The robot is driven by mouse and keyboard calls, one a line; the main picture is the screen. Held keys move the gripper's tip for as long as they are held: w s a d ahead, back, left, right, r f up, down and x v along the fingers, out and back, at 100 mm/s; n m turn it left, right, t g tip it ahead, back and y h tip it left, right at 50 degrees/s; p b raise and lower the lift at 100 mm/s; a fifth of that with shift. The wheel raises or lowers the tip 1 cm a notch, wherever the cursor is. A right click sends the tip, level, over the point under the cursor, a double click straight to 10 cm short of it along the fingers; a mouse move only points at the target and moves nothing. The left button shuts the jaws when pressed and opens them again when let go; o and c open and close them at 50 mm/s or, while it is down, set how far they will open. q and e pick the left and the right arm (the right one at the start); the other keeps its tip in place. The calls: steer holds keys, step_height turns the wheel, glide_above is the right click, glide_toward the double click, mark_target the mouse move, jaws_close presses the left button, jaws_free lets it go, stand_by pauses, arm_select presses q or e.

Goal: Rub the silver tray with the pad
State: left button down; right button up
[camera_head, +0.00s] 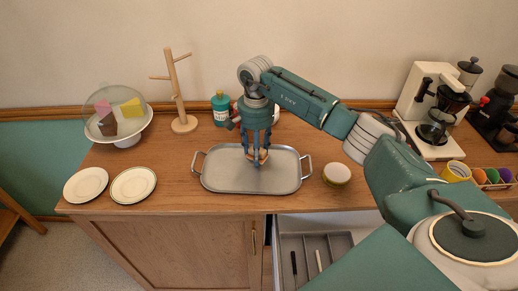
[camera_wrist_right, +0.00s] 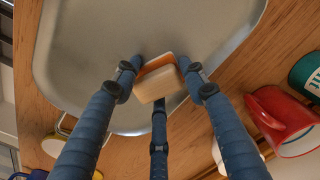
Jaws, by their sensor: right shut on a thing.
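The silver tray (camera_head: 221,179) lies on the wooden counter, with a handle at each end. My right gripper (camera_head: 258,160) points down over the tray's middle. It is shut on the pad, a small block with an orange-brown layer and a pale layer. The pad (camera_wrist_right: 158,82) shows between the blue fingers in the right wrist view, over the tray surface (camera_wrist_right: 200,30). Whether the pad touches the tray I cannot tell. My left gripper is not in view.
Two plates (camera_head: 133,184) and a domed cake stand (camera_head: 128,130) stand left. An open drawer (camera_head: 315,250) juts out below. A coffee machine (camera_head: 430,110) stands right.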

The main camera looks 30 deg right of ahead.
mark_target(250, 169)
steer(key=shift+s+a+f+p, duration=0.1)
steer(key=shift+s+a+p, duration=0.1)
steer(key=shift+s+a, duration=0.35)
steer(key=shift+s+a+p, duration=0.25)
steer(key=shift+s+a, duration=0.05)
steer(key=shift+s, duration=0.5)
steer(key=shift+s+a+f+p, duration=0.1)
steer(key=shift+s+a+p, duration=0.1)
steer(key=shift+s+a, duration=0.6)
steer(key=shift+s, duration=0.25)
steer(key=shift+s+a, duration=0.25)
steer(key=shift+s, duration=0.25)
steer(key=shift+w+a+r, duration=0.2)
steer(key=shift+w+a, duration=0.45)
steer(key=shift+a, duration=0.1)
steer(key=shift+w+d+f+b, duration=0.15)
steer(key=shift+w+d+b, duration=0.4)
steer(key=shift+w+b, duration=0.3)
steer(key=shift+w+d+b, duration=1.05)
steer(key=shift+w+d, duration=0.05)
steer(key=shift+w, duration=0.3)
steer(key=shift+w+d, duration=0.5)
steer(key=shift+w, duration=0.25)
steer(key=shift+r, duration=0.2)
steer(key=shift+r+p, duration=1.7)
steer(key=shift+r, duration=1.3)
